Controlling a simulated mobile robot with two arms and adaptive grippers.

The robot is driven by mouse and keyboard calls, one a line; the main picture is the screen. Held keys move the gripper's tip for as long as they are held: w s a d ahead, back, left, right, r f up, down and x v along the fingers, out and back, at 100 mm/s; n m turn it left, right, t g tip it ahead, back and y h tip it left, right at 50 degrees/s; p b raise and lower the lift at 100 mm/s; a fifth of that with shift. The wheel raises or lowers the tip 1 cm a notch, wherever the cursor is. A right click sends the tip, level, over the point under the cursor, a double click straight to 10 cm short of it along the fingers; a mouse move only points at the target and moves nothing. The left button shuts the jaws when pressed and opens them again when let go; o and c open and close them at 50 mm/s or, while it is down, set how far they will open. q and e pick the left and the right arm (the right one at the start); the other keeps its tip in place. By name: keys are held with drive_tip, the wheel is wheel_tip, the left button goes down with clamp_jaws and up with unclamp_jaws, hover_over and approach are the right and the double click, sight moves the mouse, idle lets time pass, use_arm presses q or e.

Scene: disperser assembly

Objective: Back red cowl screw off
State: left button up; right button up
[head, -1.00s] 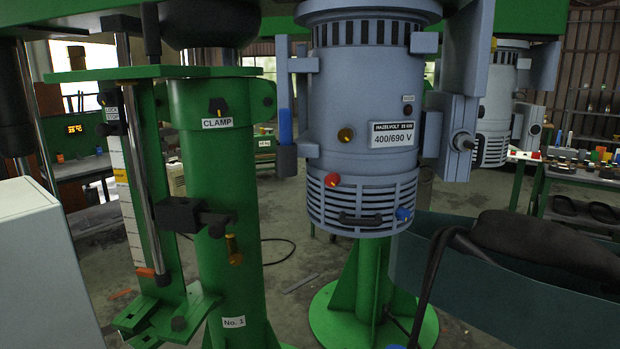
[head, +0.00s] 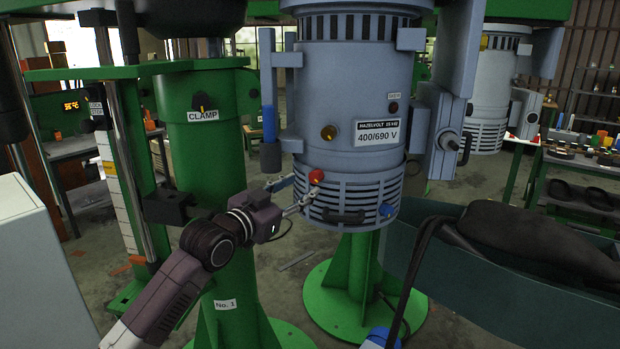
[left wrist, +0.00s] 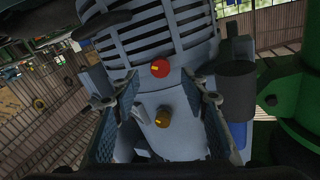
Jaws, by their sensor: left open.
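The red cowl screw (head: 316,176) sits on the front left of the grey-blue motor's lower housing (head: 350,160), just above its slatted cowl (head: 345,205). My left gripper (head: 298,192) has come in from the left, with its fingertips close to the red screw. In the left wrist view the red screw (left wrist: 160,68) lies ahead, between the lines of the two open fingers (left wrist: 165,95), with nothing held. I cannot tell whether a fingertip touches the housing. A brass-coloured knob (head: 328,132) is higher on the motor, and it also shows in the left wrist view (left wrist: 162,118). My right gripper is not in view.
A blue knob (head: 387,210) and a dark handle (head: 343,216) are on the cowl. The green clamp column (head: 210,150) stands behind my left arm. A teal bin (head: 480,270) with a dark bundle is at right.

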sight(313, 179)
use_arm(q)
drive_tip(key=shift+p+x, duration=0.55)
drive_tip(key=shift+x, duration=2)
drive_tip(key=shift+c, duration=0.7)
clamp_jaws()
